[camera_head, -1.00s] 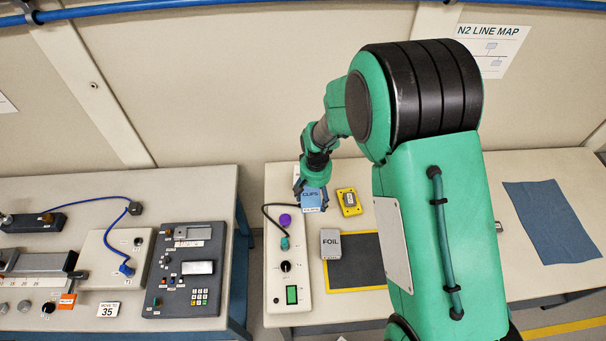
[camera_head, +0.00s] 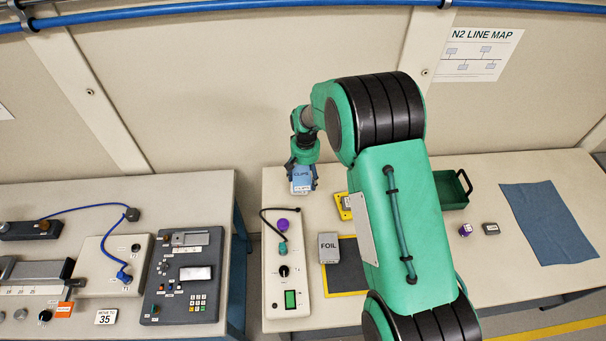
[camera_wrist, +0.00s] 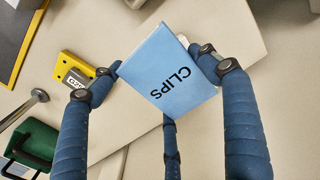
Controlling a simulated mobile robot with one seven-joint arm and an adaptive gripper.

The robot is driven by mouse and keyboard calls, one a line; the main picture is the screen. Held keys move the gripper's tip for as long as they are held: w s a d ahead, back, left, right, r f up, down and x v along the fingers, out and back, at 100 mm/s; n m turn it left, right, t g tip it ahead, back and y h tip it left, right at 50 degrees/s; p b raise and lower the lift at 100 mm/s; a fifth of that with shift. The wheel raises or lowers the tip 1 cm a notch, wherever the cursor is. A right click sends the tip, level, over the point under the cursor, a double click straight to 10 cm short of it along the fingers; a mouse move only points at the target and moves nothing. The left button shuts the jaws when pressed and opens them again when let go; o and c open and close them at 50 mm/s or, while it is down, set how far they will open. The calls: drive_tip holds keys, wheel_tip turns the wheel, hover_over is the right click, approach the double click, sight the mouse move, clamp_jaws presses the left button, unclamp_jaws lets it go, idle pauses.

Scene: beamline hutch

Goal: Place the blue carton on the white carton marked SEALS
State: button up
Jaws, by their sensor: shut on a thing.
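The blue carton (camera_head: 301,174), lettered CLIPS, is in my gripper (camera_head: 302,163) at the back left of the right-hand table. In the wrist view the carton (camera_wrist: 172,78) sits between the blue fingers of my gripper (camera_wrist: 163,82), which are shut on its sides. A small pale edge (camera_wrist: 184,40) shows past the carton's upper corner there; I cannot tell whether it is the white carton. No SEALS lettering is readable in either view. I cannot tell whether the blue carton touches anything beneath it.
A yellow-edged block (camera_head: 343,206) stands right of the carton. A grey FOIL box (camera_head: 328,247) stands by a dark mat (camera_head: 350,262). A control box (camera_head: 286,270) with a purple knob is in front. A green tray (camera_head: 455,190), small boxes and a blue cloth (camera_head: 548,222) lie to the right.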

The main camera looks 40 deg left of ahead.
sight(303, 168)
drive_tip(key=shift+w+a+f, duration=0.1)
drive_tip(key=shift+w+a, duration=0.55)
drive_tip(key=shift+a, duration=0.15)
drive_tip(key=shift+w+a+f, duration=0.1)
drive_tip(key=shift+w+a, duration=0.5)
drive_tip(key=shift+a, duration=0.2)
drive_tip(key=shift+f, duration=1.75)
drive_tip(key=shift+f, duration=0.15)
drive_tip(key=o, duration=1.2)
drive_tip(key=shift+r, duration=0.2)
drive_tip(key=shift+r, duration=5.95)
